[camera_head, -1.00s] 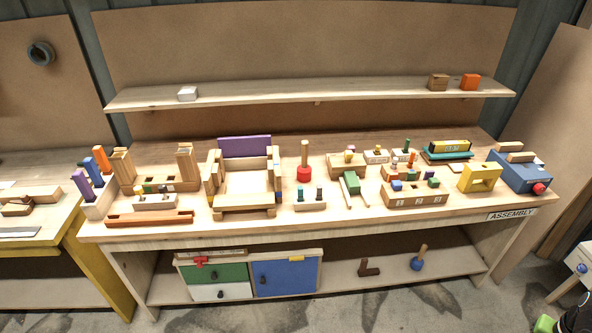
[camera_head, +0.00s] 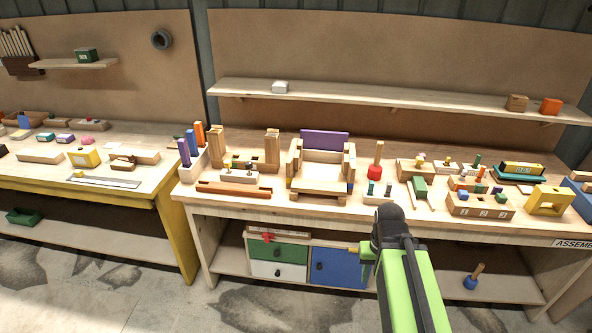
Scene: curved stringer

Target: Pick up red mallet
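The red mallet (camera_head: 375,169) stands upright on the right-hand workbench, its red head down on the top and its wooden handle pointing up. It is just right of a wooden frame with a purple back (camera_head: 324,140). My green and black arm rises from the bottom of the view, and its black upper end lies below and slightly right of the mallet in the picture. No gripper fingers show, so I cannot see whether they are open or shut. The mallet is fully visible and nothing holds it.
Small two-peg block (camera_head: 378,198) sits in front of the mallet; a green-headed mallet (camera_head: 420,189) lies to its right. Numbered block (camera_head: 480,206) and yellow block (camera_head: 548,199) stand farther right. A shelf (camera_head: 400,95) runs above. A drawer cabinet (camera_head: 308,249) sits beneath the bench.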

